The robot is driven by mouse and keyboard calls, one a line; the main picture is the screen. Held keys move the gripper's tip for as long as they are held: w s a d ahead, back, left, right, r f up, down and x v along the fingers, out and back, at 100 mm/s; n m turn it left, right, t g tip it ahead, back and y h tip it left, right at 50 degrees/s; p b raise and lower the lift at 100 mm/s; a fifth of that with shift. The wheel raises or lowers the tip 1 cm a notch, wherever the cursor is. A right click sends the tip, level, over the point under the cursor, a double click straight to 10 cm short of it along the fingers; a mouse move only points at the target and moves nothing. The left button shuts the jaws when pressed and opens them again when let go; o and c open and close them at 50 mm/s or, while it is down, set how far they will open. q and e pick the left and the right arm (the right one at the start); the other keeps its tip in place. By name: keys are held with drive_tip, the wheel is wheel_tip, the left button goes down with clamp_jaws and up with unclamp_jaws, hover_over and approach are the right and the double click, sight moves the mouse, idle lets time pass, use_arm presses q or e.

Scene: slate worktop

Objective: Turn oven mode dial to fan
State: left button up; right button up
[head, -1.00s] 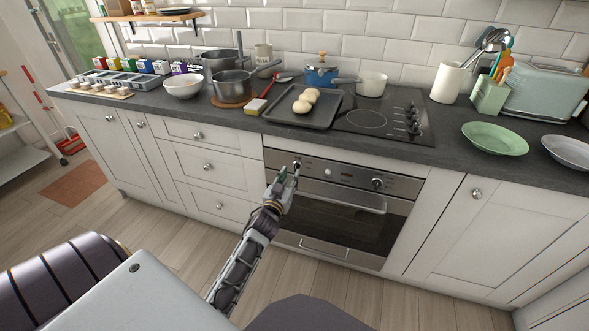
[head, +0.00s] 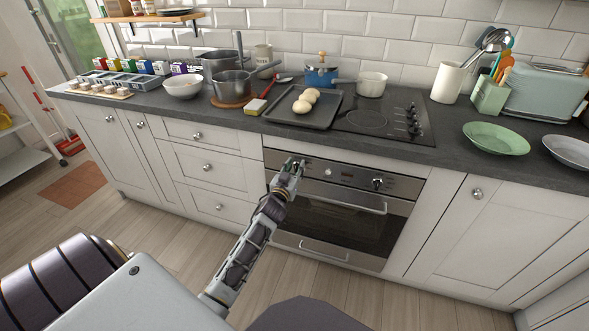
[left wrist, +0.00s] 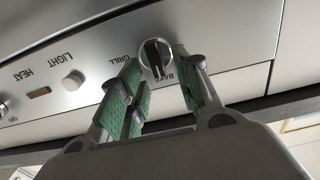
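The oven mode dial (left wrist: 155,57) is a round silver knob with a dark bar across it, on the steel control panel (left wrist: 95,62) in the left wrist view. The words GRILL and BAKE stand upside down beside it; no fan mark can be read. My left gripper (left wrist: 162,72) is open, its green-padded fingers apart with the dial between and just beyond their tips. I cannot tell if they touch it. In the head view my left gripper (head: 293,164) is at the left end of the oven (head: 345,215) panel and hides the dial. My right gripper is not in view.
A second oven knob (head: 377,183) sits further right on the panel. The oven door handle (head: 345,203) juts out below. A white button (left wrist: 73,80) is beside the dial's labels. The counter edge overhangs above, with a baking tray (head: 272,116) on top.

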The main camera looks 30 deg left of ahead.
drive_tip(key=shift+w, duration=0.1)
use_arm(q)
clamp_jaws()
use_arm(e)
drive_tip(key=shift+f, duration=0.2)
